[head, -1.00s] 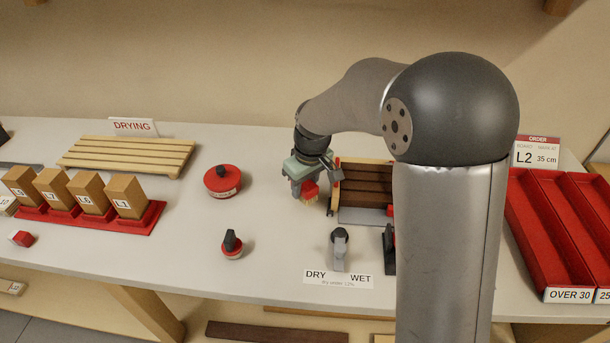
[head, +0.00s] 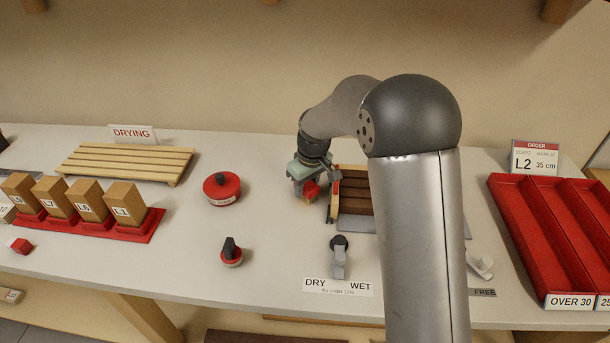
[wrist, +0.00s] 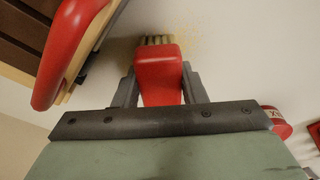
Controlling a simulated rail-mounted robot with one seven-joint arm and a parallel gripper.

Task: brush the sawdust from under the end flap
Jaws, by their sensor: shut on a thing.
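My gripper (head: 308,188) is low over the bench, just left of the dark slatted wooden piece (head: 357,185). My arm hides the slatted piece's right part.
A round red tin (head: 222,188) stands to the left. A black-knobbed red stamp (head: 231,252) and a grey lever by the DRY/WET sign (head: 338,287) are nearer the front. Red trays (head: 530,240) stand at the right. Bench between the tin and drying rack (head: 125,162) is clear.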

